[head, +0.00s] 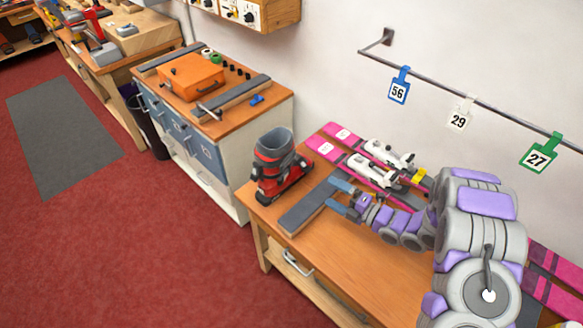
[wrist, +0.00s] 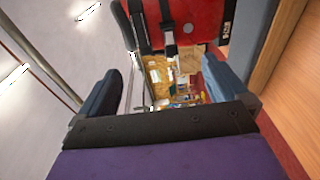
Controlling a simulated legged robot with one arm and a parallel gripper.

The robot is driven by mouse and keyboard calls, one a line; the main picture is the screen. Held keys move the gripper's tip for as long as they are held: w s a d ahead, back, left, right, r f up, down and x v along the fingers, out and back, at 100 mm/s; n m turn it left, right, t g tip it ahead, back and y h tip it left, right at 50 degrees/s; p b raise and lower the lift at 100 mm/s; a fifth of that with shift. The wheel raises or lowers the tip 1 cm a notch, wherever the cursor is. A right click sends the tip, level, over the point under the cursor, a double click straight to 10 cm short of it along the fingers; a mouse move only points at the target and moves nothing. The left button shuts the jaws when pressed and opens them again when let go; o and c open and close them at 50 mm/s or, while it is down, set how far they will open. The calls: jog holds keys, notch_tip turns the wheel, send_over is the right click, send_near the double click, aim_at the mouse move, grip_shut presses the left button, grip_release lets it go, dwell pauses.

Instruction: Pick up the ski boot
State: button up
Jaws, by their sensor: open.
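The ski boot (head: 278,168) is red and black with a grey cuff. It stands upright near the left end of the wooden bench (head: 345,258). My gripper (head: 332,195) is open and empty, to the right of the boot and apart from it, with its blue-grey fingers pointing at it. In the wrist view the boot (wrist: 192,22) shows at the top, red with dark straps and buckles, beyond the two spread fingers (wrist: 166,92). The boot's lower part is cut off there.
Pink skis (head: 345,158) with white bindings (head: 372,170) lie along the wall behind my gripper. A dark grey strip (head: 303,208) lies in front of the boot. A cabinet (head: 215,155) with an orange box (head: 191,77) stands to the left. Numbered tags hang from a wall rail (head: 460,92).

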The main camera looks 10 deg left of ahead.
jog(key=b+x, duration=0.2)
jog(key=x, duration=1.4)
jog(key=shift+w+r+y, duration=0.15)
jog(key=shift+r+y, duration=0.15)
jog(key=shift+r, duration=0.2)
jog(key=shift+d, duration=0.1)
jog(key=shift+a, duration=0.2)
jog(key=c, duration=0.4)
jog(key=shift+f, duration=0.1)
jog(key=c, duration=1.3)
